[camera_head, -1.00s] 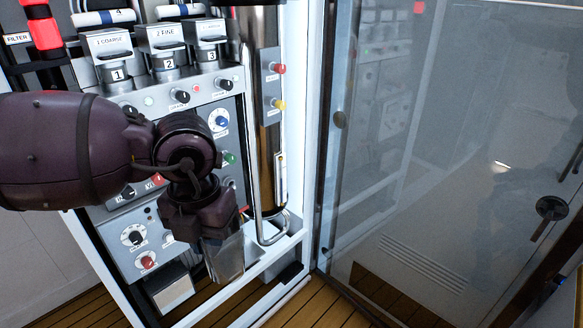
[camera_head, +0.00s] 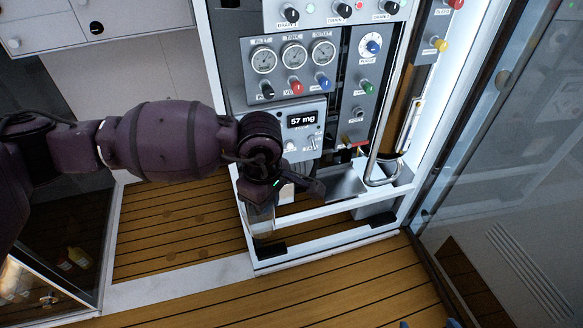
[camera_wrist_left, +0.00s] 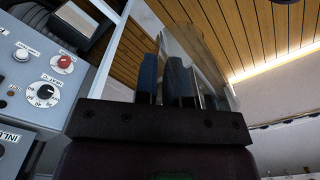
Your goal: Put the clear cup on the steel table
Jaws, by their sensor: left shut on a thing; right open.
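My left gripper (camera_head: 262,200) is shut on the clear cup (camera_head: 262,224), which hangs below it at the lower left front of the panel frame. In the left wrist view the two dark fingers (camera_wrist_left: 165,80) are close together, with the see-through cup wall (camera_wrist_left: 205,60) beside and beyond them. The cup's contents cannot be made out. Two small blue tips at the bottom edge of the head view appear to be my right gripper (camera_head: 428,323), spread apart with nothing visible between them. I cannot identify a steel table in these views.
The fill panel (camera_head: 293,62) has gauges, knobs and a display reading 57 mg. A metal tray (camera_head: 345,183) sits low in its white frame (camera_head: 330,243). A glass door (camera_head: 510,200) stands at right. Wooden floor (camera_head: 180,225) is clear at left. A cabinet (camera_head: 120,15) is at back left.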

